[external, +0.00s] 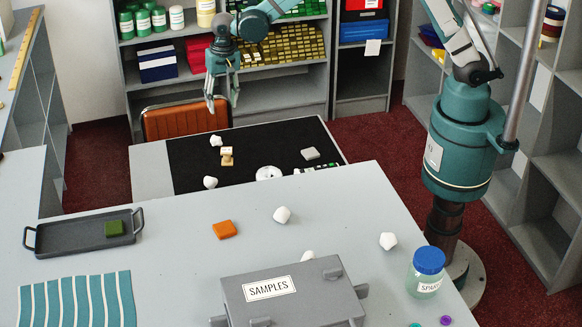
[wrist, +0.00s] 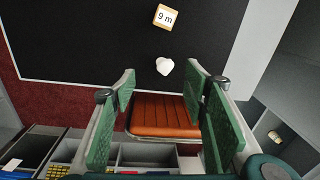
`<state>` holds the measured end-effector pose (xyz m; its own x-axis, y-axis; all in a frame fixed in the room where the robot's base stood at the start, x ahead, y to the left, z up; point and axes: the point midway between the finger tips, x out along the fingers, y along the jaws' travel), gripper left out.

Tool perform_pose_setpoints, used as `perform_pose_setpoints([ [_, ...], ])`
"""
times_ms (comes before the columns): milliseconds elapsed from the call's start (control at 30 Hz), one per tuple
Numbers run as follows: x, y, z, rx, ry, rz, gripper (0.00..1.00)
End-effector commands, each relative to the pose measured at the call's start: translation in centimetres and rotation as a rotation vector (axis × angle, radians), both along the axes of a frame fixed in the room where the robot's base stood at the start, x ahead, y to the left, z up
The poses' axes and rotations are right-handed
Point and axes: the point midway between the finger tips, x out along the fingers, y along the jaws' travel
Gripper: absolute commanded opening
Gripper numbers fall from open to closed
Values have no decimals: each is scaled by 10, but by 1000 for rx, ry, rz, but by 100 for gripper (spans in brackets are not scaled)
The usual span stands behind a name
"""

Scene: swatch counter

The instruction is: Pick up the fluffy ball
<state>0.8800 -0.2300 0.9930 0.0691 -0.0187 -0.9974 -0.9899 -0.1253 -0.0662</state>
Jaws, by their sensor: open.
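I see no ball with a clearly fluffy surface; several small white, angular lumps are the closest match. One lump (external: 216,140) lies on the black mat near its back edge. In the wrist view this lump (wrist: 165,66) shows just beyond my fingertips, about midway between them. Other white lumps lie at the mat's front left (external: 210,182) and on the grey counter (external: 282,214), (external: 387,240). Another is partly hidden behind the samples box. My gripper (external: 222,100) is open and empty above the orange chair, behind the mat. Its green-padded fingers (wrist: 163,85) are spread apart.
A small tan block marked "9 m" (external: 227,156) stands near the lump. The orange chair (external: 186,120) is close below my gripper. A white round item (external: 269,173) and grey block (external: 310,153) sit on the mat. The grey SAMPLES box (external: 310,301) occupies the front counter.

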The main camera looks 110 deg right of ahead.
Motion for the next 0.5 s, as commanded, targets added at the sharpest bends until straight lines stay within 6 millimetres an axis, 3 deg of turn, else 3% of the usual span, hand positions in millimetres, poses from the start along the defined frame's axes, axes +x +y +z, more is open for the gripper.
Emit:
perform_pose_setpoints([
  [100, 11, -13, -30, 8, 20, -53, 44],
  [300, 23, -30, -69, 19, 48, -134, 44],
  [500, 29, -39, -92, 24, 64, -179, 44],
])
